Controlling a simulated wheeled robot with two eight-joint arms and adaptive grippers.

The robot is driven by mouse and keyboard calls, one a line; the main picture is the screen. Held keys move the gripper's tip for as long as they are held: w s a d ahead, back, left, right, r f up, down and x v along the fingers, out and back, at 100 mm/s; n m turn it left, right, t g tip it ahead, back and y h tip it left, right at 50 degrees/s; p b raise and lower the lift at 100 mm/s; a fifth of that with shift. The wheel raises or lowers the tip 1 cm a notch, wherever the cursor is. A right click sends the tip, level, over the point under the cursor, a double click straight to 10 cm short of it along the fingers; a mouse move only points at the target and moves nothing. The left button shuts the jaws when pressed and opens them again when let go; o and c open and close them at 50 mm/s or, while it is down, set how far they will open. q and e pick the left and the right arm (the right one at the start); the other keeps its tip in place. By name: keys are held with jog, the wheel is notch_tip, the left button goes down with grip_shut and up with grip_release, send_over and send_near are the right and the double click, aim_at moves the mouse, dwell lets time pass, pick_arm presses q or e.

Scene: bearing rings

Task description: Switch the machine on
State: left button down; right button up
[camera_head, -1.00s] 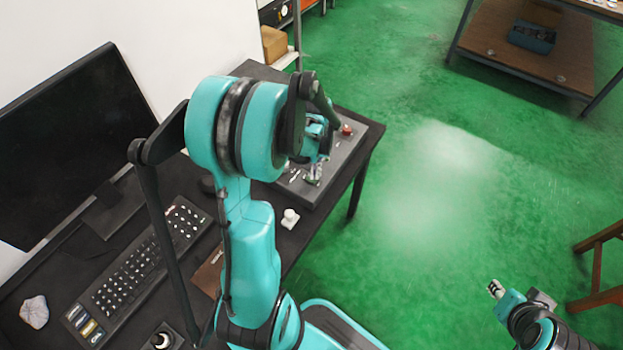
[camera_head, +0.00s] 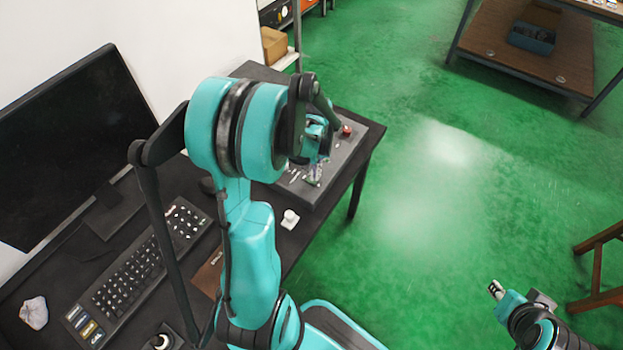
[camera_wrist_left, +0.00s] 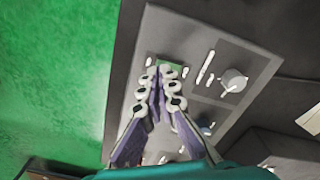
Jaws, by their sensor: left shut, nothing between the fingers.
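The machine's grey control panel (camera_head: 340,165) lies on the far end of the dark desk, with a red button (camera_head: 347,130) near its far edge. In the left wrist view the panel (camera_wrist_left: 150,30) carries a round grey knob (camera_wrist_left: 234,80), white markings, a blue part (camera_wrist_left: 206,126) and a green part (camera_wrist_left: 162,63). My left gripper (camera_head: 314,180) is over the panel, pointing down. In the wrist view its shut, empty fingertips (camera_wrist_left: 160,74) overlap the green part and partly hide it; contact cannot be told. My right gripper (camera_head: 496,288) is small, over the floor at lower right.
A monitor (camera_head: 70,140), keyboard (camera_head: 135,270), pale stone (camera_head: 34,313) and small white knob piece (camera_head: 290,219) are on the desk. Open green floor (camera_head: 440,220) lies to the right. A shelf table (camera_head: 540,50) and wooden stool (camera_head: 600,270) stand farther right.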

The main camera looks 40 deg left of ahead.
pick_arm(q)
jog(key=shift+f+b, duration=0.9)
jog(key=shift+f, duration=0.15)
dwell(0.4)
notch_tip(320, 180, up, 7)
jog(key=p, duration=0.5)
dwell(0.5)
dwell(0.3)
jog(key=s+d+r+m+t, duration=0.3)
jog(key=d+r, duration=0.3)
jog(key=d, duration=0.3)
jog(key=s+d+r+m+t, duration=0.4)
jog(key=d+r, duration=0.3)
jog(key=d, duration=0.2)
jog(key=shift+s+d, duration=0.15)
jog(key=shift+s, duration=0.1)
